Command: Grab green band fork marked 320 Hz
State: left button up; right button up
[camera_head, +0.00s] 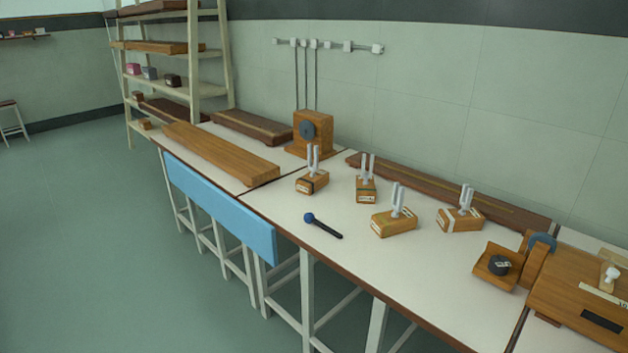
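Several metal tuning forks stand upright on wooden boxes on the white bench. One fork (313,159) is at the left, on a box (312,183) with a dark stripe. A second fork (367,167) stands behind the middle. A third fork (398,199) stands nearer the front, on a box with a pale label. A fourth fork (466,199) is at the right, also on a labelled box. Neither of my grippers is in view.
A wooden stand (313,132) is behind, and a long dark board (440,191) runs along the wall. Wooden apparatus (580,295) fills the right end. A blue panel (220,207) hangs at the left front.

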aim_at(366, 191)
jog(key=u, duration=0.6)
jog(key=i, duration=0.95)
jog(key=u, duration=0.25)
